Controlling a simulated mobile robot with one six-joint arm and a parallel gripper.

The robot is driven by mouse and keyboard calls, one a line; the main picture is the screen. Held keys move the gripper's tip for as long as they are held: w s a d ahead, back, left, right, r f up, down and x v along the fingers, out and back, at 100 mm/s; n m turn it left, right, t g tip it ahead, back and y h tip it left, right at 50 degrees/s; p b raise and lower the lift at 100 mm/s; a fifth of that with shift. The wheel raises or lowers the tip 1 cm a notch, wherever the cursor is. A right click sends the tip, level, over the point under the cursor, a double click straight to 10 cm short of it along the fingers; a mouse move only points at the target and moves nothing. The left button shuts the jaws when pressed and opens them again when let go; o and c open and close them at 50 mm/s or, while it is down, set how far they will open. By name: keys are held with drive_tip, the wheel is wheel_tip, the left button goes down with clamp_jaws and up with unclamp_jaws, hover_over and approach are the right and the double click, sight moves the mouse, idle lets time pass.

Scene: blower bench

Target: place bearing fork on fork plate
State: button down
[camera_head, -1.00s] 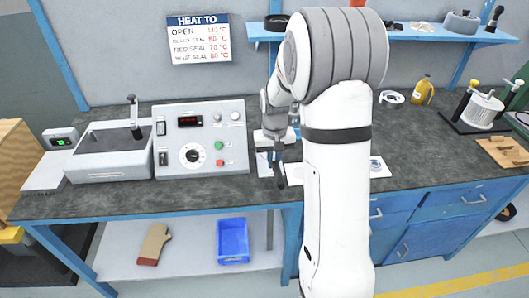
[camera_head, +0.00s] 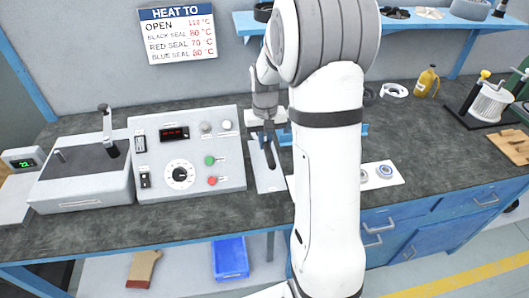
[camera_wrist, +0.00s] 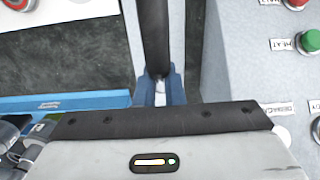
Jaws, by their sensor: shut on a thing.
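My gripper (camera_head: 268,130) is shut on the bearing fork (camera_head: 270,155), gripping its dark handle. The fork plate (camera_head: 267,182) is a pale flat plate on the bench, just right of the control box. The fork appears over the plate in the head view; I cannot tell whether they touch. The fork's far end is hidden behind my gripper and arm.
The control box (camera_head: 188,155) with knobs and buttons stands close left of the plate. A grey heater (camera_head: 85,175) with a lever is further left. A white card with round parts (camera_head: 384,171) lies right of my arm. A yellow bottle (camera_head: 427,82) stands at the back right.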

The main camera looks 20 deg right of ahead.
wheel_tip(320, 180, down, 5)
drive_tip(key=shift+d+r, duration=0.1)
drive_tip(key=shift+d, duration=0.05)
drive_tip(key=shift+f, duration=1.65)
drive_tip(key=shift+f, duration=0.15)
drive_tip(key=c, duration=1.5)
unclamp_jaws()
drive_tip(key=shift+c, duration=0.2)
